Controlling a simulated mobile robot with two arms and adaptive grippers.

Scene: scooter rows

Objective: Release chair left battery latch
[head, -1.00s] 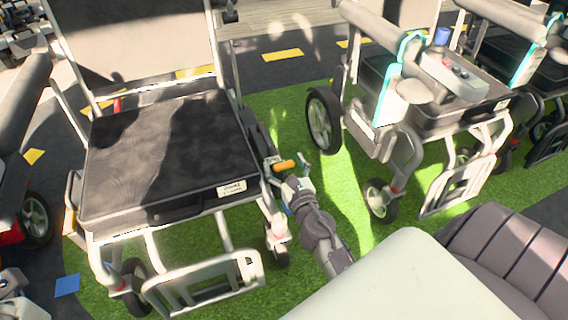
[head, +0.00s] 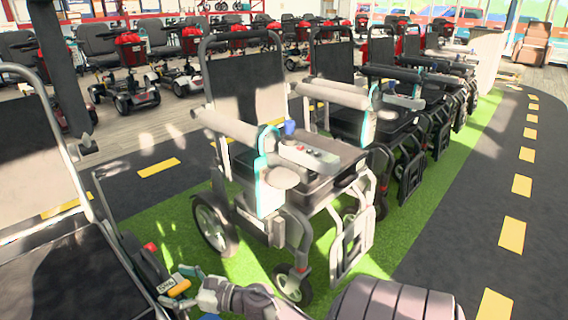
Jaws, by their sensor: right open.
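The near wheelchair (head: 60,265) is at the left edge, its dark seat and backrest cut off by the frame. A small orange-yellow piece (head: 178,289), which looks like the battery latch, shows low on the chair's right-hand side in the picture. My right gripper (head: 186,286) comes in from the bottom and is open, with its fingers around or just beside this piece. I cannot tell whether they touch it. My left gripper is not in view.
Another wheelchair (head: 285,175) with teal trim and a blue knob stands to the right on green turf (head: 140,225), heading a row of several more. Red scooters (head: 130,75) line the back. A dark path (head: 470,230) with yellow dashes runs along the right.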

